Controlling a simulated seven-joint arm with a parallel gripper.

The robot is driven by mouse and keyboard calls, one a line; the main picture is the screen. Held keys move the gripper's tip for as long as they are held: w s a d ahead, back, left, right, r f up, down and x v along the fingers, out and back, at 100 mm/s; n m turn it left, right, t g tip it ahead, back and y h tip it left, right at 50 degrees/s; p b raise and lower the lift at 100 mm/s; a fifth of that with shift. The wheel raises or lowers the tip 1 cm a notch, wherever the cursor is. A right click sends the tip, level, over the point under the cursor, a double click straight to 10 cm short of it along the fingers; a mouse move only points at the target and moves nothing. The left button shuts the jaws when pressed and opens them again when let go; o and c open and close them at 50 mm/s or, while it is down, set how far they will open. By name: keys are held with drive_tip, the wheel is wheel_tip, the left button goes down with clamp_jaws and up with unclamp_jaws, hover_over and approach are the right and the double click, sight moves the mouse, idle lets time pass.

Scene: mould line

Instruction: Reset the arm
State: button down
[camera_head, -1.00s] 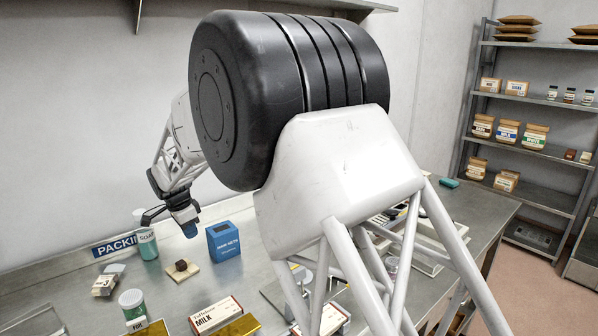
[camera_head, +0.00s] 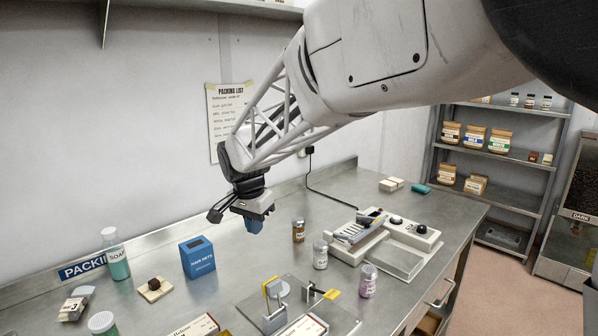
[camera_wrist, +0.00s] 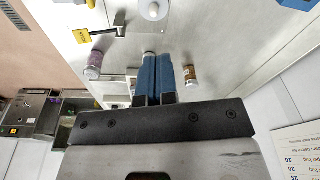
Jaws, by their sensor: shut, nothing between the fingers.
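My gripper (camera_head: 254,226) hangs above the steel bench in the head view, fingers pointing down. It is to the right of the blue hair nets box (camera_head: 198,257) and clear of it. In the wrist view my gripper (camera_wrist: 157,56) shows its two blue fingers side by side, closed, with nothing held between them. My arm reaches in from the upper right of the head view.
A packing list (camera_head: 228,105) hangs on the wall. Shelves (camera_head: 500,153) stand at right.

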drive_tip(key=s+d+r+n, duration=0.3)
drive_tip(key=s+d, duration=1.2)
drive_tip(key=d, duration=0.4)
drive_tip(key=s+d+f+n, duration=0.1)
drive_tip(key=s+d+f, duration=0.1)
drive_tip(key=s+d, duration=0.3)
drive_tip(key=s+d+f+n+t, duration=0.1)
drive_tip(key=s+d+f, duration=0.2)
drive_tip(key=s, duration=1)
drive_tip(key=shift+s+d+n+y, duration=0.3)
drive_tip(key=shift+d, duration=0.8)
drive_tip(key=c, duration=1.8)
unclamp_jaws()
